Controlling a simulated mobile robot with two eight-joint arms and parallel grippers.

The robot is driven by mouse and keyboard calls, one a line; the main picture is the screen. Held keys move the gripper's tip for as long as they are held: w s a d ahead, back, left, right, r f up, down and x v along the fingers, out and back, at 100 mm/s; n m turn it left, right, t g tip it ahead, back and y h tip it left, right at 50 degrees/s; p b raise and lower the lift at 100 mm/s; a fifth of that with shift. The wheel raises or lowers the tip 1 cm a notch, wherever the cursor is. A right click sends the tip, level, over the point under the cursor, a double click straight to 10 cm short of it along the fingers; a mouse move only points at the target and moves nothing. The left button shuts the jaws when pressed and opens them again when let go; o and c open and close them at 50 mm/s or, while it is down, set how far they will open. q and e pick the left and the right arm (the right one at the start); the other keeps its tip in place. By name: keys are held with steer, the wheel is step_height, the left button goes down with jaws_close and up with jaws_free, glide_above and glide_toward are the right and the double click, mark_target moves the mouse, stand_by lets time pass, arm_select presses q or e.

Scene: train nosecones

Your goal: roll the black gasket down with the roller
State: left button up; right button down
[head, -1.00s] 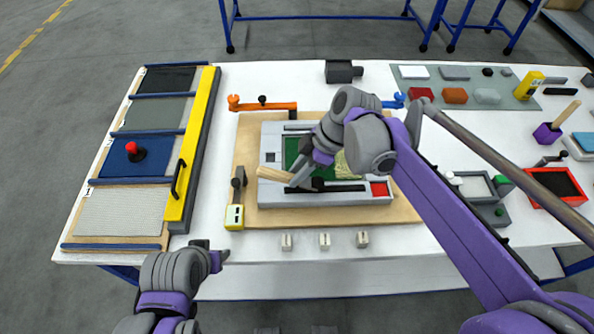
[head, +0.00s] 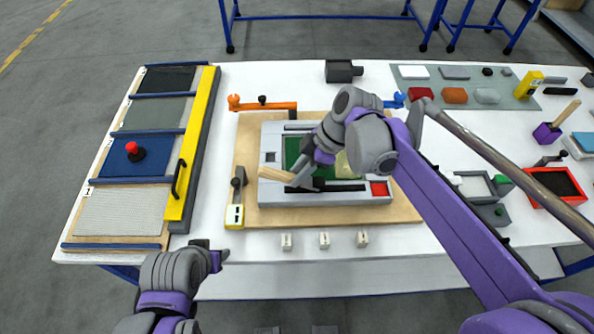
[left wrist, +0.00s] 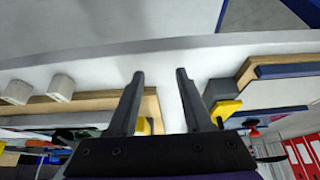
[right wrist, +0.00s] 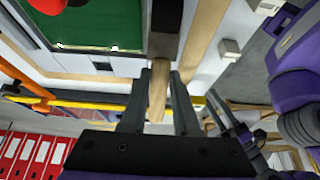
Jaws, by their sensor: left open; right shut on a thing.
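My right gripper (head: 298,181) is shut on the roller's wooden handle (head: 274,174), low over the front part of the light grey frame (head: 280,198). The handle also shows between the fingers in the right wrist view (right wrist: 158,98). A dark part (right wrist: 166,30) lies beyond it; I cannot tell whether it is roller head or gasket. The black gasket (head: 346,188) appears as a strip along the frame's front side, partly hidden by my gripper. Whether the roller touches it is unclear. My left gripper (head: 219,253) is open and empty at the table's front edge; its spread fingers show in the left wrist view (left wrist: 160,80).
The frame lies on a wooden board (head: 247,150) with an orange clamp (head: 275,106) behind. A yellow-edged rack (head: 196,140) stands left. Several small blocks (head: 325,240) line the front. A red tray (head: 572,201) and other tools fill the right side.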

mark_target(316, 181)
steer(key=shift+d, duration=0.95)
steer(key=shift+d, duration=0.3)
stand_by(1.2)
steer(key=shift+d, duration=0.7)
steer(key=shift+d+p, duration=0.25)
steer(key=shift+p, duration=0.1)
stand_by(1.1)
steer(key=shift+d, duration=0.85)
steer(key=shift+d, duration=0.25)
stand_by(1.2)
steer(key=shift+d, duration=0.75)
stand_by(0.3)
